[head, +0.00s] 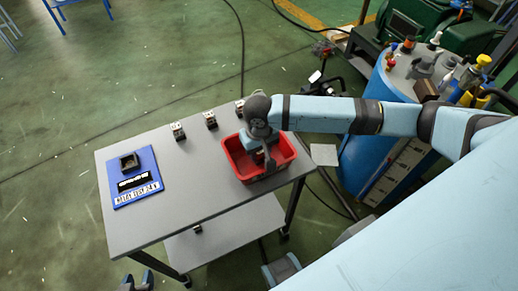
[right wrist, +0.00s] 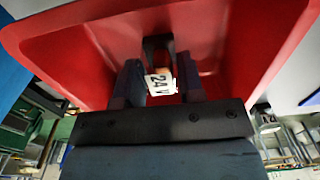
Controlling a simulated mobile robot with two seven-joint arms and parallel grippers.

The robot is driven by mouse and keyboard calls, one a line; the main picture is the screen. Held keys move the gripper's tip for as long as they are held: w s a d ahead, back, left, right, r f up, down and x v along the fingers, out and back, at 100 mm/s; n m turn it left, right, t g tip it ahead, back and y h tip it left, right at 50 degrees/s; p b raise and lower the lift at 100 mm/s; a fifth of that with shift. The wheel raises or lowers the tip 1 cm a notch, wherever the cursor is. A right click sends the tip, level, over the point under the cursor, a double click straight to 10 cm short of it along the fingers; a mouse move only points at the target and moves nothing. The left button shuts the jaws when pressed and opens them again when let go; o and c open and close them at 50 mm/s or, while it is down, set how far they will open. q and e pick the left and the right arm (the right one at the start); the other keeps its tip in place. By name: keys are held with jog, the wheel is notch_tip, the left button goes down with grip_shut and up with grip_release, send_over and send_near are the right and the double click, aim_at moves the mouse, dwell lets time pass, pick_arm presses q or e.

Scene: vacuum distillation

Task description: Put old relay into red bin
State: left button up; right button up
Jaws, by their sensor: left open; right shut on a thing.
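The red bin (head: 231,147) stands on the right part of the grey table. My right gripper (head: 264,163) reaches down into the bin from above. In the right wrist view its fingers (right wrist: 160,85) are shut on a relay (right wrist: 159,81) with a white "24V" label. The relay is inside the red bin's walls (right wrist: 60,45); whether it touches the floor of the bin I cannot tell. In the head view the gripper mostly hides it. My left gripper (head: 137,284) is open at the bottom edge of the head view, in front of the table and away from the bin.
A blue test board (head: 146,163) with a dark socket and a "24V" label lies on the left of the grey table (head: 185,190). Three small relays (head: 178,131) stand along the back edge. A blue drum (head: 360,150) stands right.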

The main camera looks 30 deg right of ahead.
jog(key=o, duration=0.9)
notch_tip(320, 180, up, 12)
jog(key=shift+r+p, duration=0.1)
jog(key=shift+p, duration=0.4)
